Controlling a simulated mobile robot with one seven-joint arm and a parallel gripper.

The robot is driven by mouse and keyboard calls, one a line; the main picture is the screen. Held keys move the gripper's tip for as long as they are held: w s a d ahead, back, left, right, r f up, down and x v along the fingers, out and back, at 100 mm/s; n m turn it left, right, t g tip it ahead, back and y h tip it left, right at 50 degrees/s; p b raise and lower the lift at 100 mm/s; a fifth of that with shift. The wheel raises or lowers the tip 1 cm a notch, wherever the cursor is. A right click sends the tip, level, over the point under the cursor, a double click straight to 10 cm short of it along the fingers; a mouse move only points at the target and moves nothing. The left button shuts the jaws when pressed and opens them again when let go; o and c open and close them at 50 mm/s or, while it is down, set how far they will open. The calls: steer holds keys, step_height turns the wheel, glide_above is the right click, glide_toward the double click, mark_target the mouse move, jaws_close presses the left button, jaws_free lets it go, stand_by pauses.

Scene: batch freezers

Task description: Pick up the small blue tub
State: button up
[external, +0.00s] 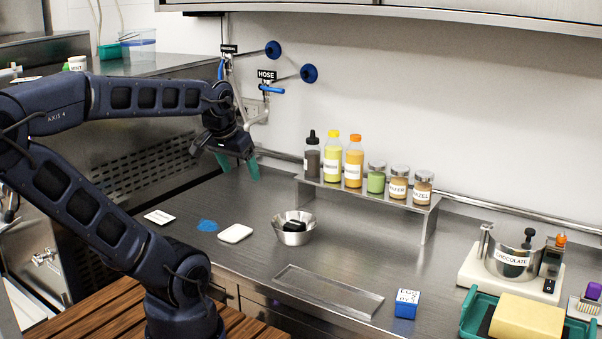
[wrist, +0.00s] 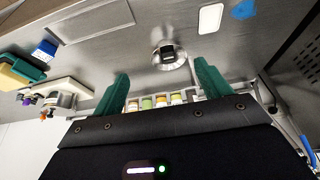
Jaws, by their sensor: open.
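The small blue tub (external: 407,303) stands upright on the steel counter at the front right, with handwriting on its pale top. It also shows at the upper left of the wrist view (wrist: 45,49). My gripper (external: 238,165) is high above the back left of the counter, far from the tub. Its green fingers are spread, with nothing held between them; they also show in the wrist view (wrist: 160,82).

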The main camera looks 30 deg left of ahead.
steer(key=w+d+f+m, duration=0.3)
steer(key=w+d+m, duration=0.1)
steer(key=w+d, duration=0.35)
steer(key=m+g+h, duration=0.4)
steer(key=m, duration=0.7)
glide_toward(383, 291)
steer(key=shift+x, duration=5.7)
steer(key=shift+c, duration=0.5)
steer(key=c, duration=1)
